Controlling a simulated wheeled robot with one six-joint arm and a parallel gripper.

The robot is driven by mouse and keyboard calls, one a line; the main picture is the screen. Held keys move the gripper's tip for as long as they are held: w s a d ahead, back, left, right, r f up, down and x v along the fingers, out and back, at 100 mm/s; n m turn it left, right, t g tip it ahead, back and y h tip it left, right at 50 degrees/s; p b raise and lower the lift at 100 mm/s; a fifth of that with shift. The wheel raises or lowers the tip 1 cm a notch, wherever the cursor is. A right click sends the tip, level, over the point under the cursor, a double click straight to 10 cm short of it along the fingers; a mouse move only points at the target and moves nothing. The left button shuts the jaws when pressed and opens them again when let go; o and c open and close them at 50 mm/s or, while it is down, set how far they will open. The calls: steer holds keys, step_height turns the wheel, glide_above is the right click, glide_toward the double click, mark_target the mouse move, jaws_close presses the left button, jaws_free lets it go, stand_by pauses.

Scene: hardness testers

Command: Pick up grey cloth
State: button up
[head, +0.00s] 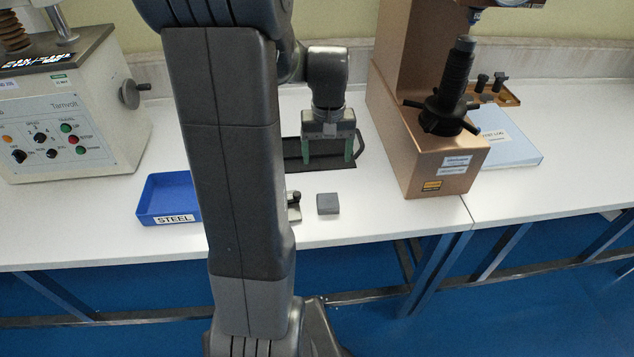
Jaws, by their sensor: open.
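A small grey square piece (327,204) lies on the white bench top near its front edge, in the head view. It looks like the grey cloth folded up, but I cannot make out its texture. My gripper (328,153) points down behind this piece, farther from the front edge. Its two green-tipped fingers are apart with nothing seen between them. The fingers are over a flat black tray or mat (318,168); I cannot tell whether they touch it.
A blue tray labelled STEEL (160,214) is at the left, partly behind my arm. A small metal part (294,207) is left of the grey piece, partly hidden. A brown tester (428,165) stands right, a cream tester (60,125) left. Bench right of the grey piece is clear.

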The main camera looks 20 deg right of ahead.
glide_above(328, 197)
steer(key=f, duration=0.8)
steer(key=shift+w+a, duration=0.1)
steer(key=shift+w, duration=0.25)
steer(key=shift+s+f, duration=0.2)
steer(key=shift+f, duration=1.2)
steer(key=shift+s+f, duration=0.15)
steer(key=shift+f, duration=1.25)
steer(key=shift+c, duration=0.3)
steer(key=c, duration=1)
